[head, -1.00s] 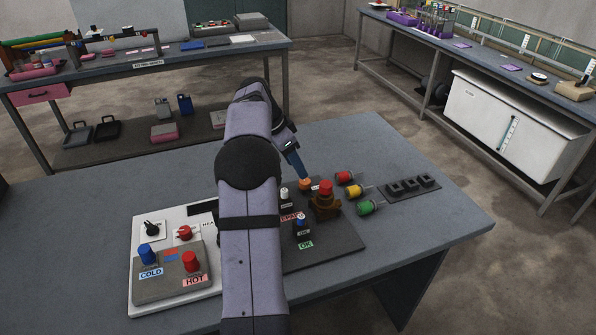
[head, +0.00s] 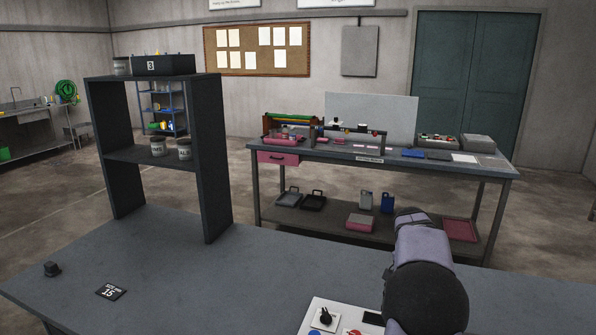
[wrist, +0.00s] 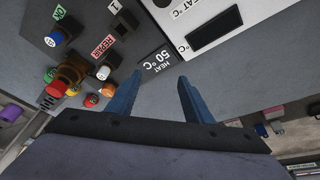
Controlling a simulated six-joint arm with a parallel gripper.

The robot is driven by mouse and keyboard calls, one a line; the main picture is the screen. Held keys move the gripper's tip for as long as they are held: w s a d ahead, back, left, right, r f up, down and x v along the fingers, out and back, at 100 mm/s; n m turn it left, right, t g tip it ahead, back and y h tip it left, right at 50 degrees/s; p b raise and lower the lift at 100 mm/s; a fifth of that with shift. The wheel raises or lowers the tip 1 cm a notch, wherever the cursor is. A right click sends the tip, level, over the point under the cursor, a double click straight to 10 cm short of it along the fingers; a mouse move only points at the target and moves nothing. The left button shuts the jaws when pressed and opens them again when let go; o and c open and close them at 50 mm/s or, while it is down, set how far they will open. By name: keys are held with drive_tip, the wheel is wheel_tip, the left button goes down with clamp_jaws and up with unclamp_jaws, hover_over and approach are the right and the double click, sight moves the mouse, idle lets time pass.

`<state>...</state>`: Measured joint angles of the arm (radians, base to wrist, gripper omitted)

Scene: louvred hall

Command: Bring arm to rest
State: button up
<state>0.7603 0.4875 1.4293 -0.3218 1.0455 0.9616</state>
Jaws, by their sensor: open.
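My gripper (wrist: 162,98) shows in the wrist view with its two blue fingers spread apart and nothing between them. Left of the fingers are a red-capped brown fixture (wrist: 70,75), a white knob (wrist: 103,73) and a blue knob (wrist: 54,38). In the head view only my arm shows at the lower right; the gripper is hidden or out of frame there.
A dark shelf unit (head: 218,150) stands on the near table (head: 190,270), left of my arm. A small black block (head: 52,269) and a "15" tag (head: 111,292) lie at left. A white panel (head: 338,306) is at the bottom edge. Another bench (head: 330,152) stands behind.

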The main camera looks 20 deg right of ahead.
drive_tip(key=w+a+n+t+p, duration=0.15)
drive_tip(key=w+a+n, duration=0.4)
drive_tip(key=a, duration=0.65)
drive_tip(key=a+n, duration=0.3)
drive_tip(key=a, duration=0.3)
drive_tip(key=s+a+n+t+y+p, duration=0.1)
drive_tip(key=a+n, duration=0.2)
drive_tip(key=a, duration=0.4)
drive_tip(key=s+a+f+n+y, duration=0.1)
drive_tip(key=a+n, duration=0.2)
drive_tip(key=a, duration=0.4)
drive_tip(key=shift+s+t, duration=0.1)
drive_tip(key=shift+t, duration=0.25)
drive_tip(key=s+a+f+n+g+y+b, duration=0.1)
drive_tip(key=s+a+f+n, duration=0.1)
drive_tip(key=s+a+f, duration=0.2)
drive_tip(key=s+a+f+n+g+y+b, duration=0.1)
drive_tip(key=s+a+f, duration=0.2)
drive_tip(key=s, duration=0.7)
drive_tip(key=shift+a+f+n+g, duration=0.3)
drive_tip(key=shift+a+f+n, duration=0.05)
drive_tip(key=shift+a, duration=0.45)
